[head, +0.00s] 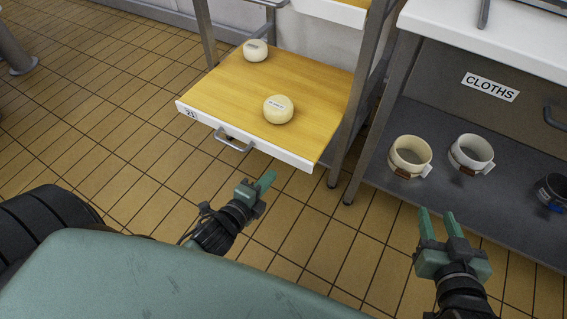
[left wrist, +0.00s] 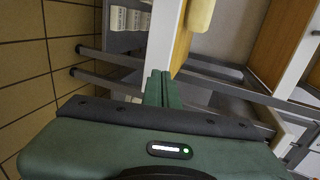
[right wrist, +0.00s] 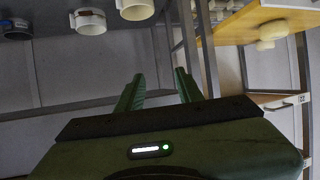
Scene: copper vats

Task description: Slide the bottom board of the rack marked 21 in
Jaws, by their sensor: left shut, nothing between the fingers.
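The bottom board (head: 210,85), wooden with a white front edge marked 21 and a metal handle (head: 233,140), sticks out of its rack (head: 350,120). Two pale cheeses (head: 278,110) (head: 255,50) rest on it. My left gripper (head: 268,180) is shut and empty, in front of the board's front edge near the handle and apart from it in the head view. The board's white edge (left wrist: 165,45) shows ahead of the fingers in the left wrist view. My right gripper (head: 436,212) is open and empty, in front of the shelf to the right.
A shelf marked CLOTHS (head: 490,87) stands right of the rack, with two pale cups (head: 409,157) (head: 472,154) and a dark one (head: 552,190) on its lower level. Another board (head: 330,10) is higher in the rack. Tiled floor left of the rack is clear.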

